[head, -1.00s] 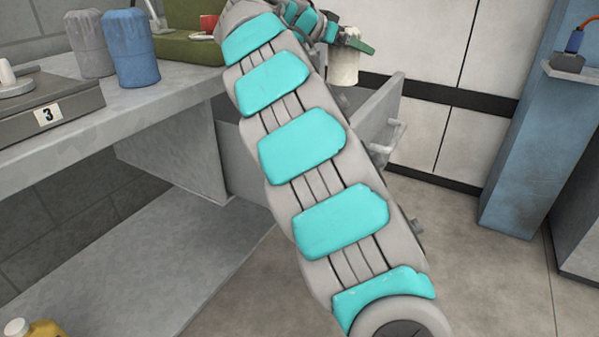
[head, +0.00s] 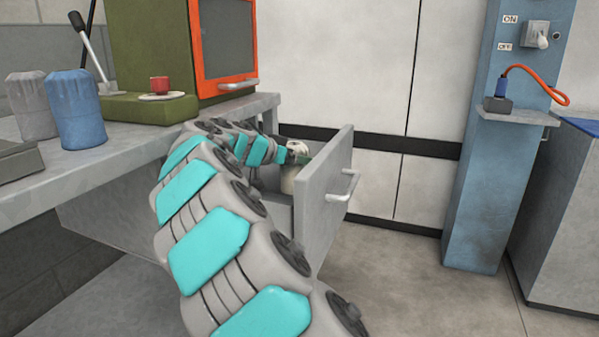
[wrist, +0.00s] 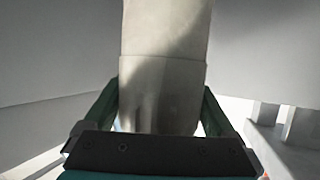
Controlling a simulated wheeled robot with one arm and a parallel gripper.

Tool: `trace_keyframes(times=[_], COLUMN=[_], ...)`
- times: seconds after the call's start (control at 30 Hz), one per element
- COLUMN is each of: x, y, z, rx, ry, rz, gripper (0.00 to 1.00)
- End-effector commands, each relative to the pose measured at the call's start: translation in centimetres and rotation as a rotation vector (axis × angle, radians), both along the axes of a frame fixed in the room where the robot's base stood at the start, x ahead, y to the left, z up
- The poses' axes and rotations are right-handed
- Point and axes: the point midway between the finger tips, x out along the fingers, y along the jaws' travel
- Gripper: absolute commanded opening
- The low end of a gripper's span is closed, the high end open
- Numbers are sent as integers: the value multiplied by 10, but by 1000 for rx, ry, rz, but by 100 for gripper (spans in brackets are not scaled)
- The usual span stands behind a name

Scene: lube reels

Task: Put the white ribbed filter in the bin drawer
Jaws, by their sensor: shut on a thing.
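The white filter (head: 289,182) is a cream-white cylinder in the head view, at the open bin drawer (head: 325,205). My gripper (head: 298,156) is shut on it, with its green fingers around the filter's upper part. In the wrist view the filter (wrist: 166,45) stands between the two green fingers (wrist: 163,100), with pale drawer walls on both sides. The filter is low within the drawer's opening, behind its front panel. Its lower end is hidden, so I cannot tell whether it touches the drawer floor. Ribs are not clear at this size.
The drawer is pulled out under the grey bench (head: 110,150), its handle (head: 343,187) facing right. The floor right of the drawer is clear.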

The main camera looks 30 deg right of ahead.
Motion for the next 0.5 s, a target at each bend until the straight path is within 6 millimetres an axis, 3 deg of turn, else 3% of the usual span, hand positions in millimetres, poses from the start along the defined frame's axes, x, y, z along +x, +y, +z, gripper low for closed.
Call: trace_keyframes(times=[0.2,0.5], x=[-1,0], y=[0,0], z=[-30,-33], rx=[-1,0], ry=[3,0], rz=[-2,-1], gripper=[0,0])
